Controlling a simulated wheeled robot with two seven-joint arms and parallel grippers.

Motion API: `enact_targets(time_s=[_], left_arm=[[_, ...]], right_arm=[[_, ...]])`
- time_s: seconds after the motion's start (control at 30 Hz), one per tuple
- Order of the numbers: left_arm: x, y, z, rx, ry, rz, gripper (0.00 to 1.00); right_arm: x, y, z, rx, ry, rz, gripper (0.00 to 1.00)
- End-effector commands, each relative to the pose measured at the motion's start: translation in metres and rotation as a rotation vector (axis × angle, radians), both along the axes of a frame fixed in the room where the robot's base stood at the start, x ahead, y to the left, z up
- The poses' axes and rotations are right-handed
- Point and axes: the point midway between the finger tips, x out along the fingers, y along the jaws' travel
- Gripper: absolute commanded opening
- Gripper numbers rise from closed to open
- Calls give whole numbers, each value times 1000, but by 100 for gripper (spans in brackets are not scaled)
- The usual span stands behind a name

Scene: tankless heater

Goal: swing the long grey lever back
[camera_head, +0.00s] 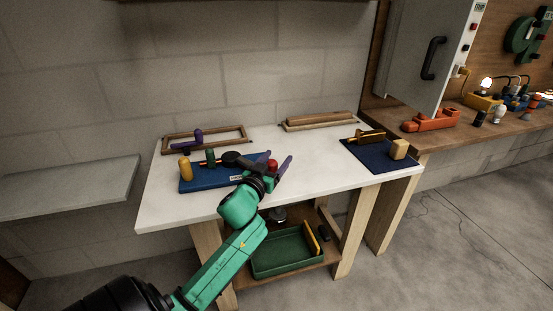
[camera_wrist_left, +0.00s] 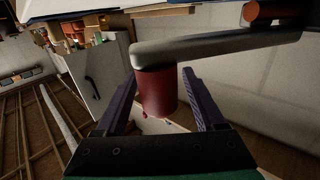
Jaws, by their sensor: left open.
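The long grey lever (camera_wrist_left: 215,47) runs across the top of the left wrist view, with a dark red cylindrical knob (camera_wrist_left: 156,92) hanging at its near end. In the head view the red knob (camera_head: 272,164) shows at the right end of the blue base (camera_head: 208,182) on the white table. My left gripper (camera_head: 274,168) has its purple fingers on either side of the knob. It is open; a gap shows between the knob and the right finger, and contact at the left finger is unclear. The lever is mostly hidden in the head view. My right gripper is out of view.
On the base stand a yellow knob (camera_head: 185,168) and a green-topped part (camera_head: 210,155). A wooden frame (camera_head: 178,148) lies behind. A dark blue mat (camera_head: 375,160) with small parts is at the right. A green tray (camera_head: 270,268) sits on the lower shelf.

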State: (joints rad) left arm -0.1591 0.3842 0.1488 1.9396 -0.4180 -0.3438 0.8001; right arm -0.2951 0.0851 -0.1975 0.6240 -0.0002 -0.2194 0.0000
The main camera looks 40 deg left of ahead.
Motion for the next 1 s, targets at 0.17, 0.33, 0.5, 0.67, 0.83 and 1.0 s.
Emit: enact_targets(time_s=[0.17,0.33,0.5,0.67,0.83,1.0], left_arm=[[3,0,0,0,1,-1,71],[2,0,0,0,0,-1,37],[2,0,0,0,0,-1,0],[2,0,0,0,1,-1,0],[2,0,-1,0,1,-1,0],[2,0,-1,0,1,-1,0]], right_arm=[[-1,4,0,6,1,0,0],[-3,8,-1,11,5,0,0],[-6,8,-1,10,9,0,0],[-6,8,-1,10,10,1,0],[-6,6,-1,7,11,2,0],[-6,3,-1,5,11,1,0]])
